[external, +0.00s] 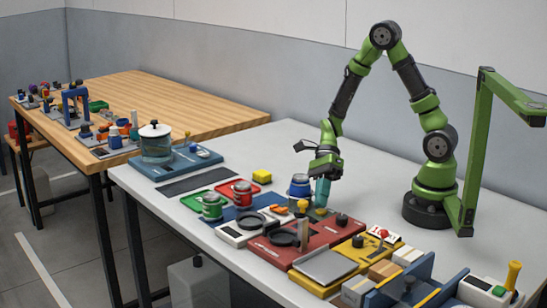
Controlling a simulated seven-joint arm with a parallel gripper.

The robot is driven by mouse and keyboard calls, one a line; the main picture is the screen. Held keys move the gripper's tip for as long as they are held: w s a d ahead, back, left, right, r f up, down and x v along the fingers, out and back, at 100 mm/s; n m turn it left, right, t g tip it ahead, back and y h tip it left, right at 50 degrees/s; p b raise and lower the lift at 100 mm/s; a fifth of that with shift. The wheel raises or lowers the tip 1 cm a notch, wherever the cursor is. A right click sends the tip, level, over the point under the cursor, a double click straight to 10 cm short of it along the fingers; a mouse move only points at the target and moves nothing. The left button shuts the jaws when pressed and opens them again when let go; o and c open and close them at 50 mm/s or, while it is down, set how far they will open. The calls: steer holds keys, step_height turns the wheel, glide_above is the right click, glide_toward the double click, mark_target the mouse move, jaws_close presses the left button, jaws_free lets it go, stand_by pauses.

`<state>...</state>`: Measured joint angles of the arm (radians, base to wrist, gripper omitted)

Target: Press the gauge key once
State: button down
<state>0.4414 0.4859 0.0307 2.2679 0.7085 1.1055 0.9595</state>
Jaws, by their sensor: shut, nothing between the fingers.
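My gripper (322,188) points down over the middle of the table's device row, with its teal fingers together and nothing visible between them. Its tips are close to a small yellowish part near the back of the red unit; contact cannot be told. No part can be surely identified as the gauge key at this size. Candidate devices nearby are a white unit with a dark round face (240,229), a red unit with dark round parts (262,248), and a yellow unit (350,250) with a black knob. My gripper hides part of what lies behind it.
A blue-lidded jar (299,186) stands just left of my gripper. A grey plate (325,266) is in front. The back of the white table is clear.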

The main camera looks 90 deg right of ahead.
steer(key=shift+f, duration=0.45)
stand_by(0.3)
steer(key=shift+r, duration=0.9)
steer(key=shift+r, duration=2.5)
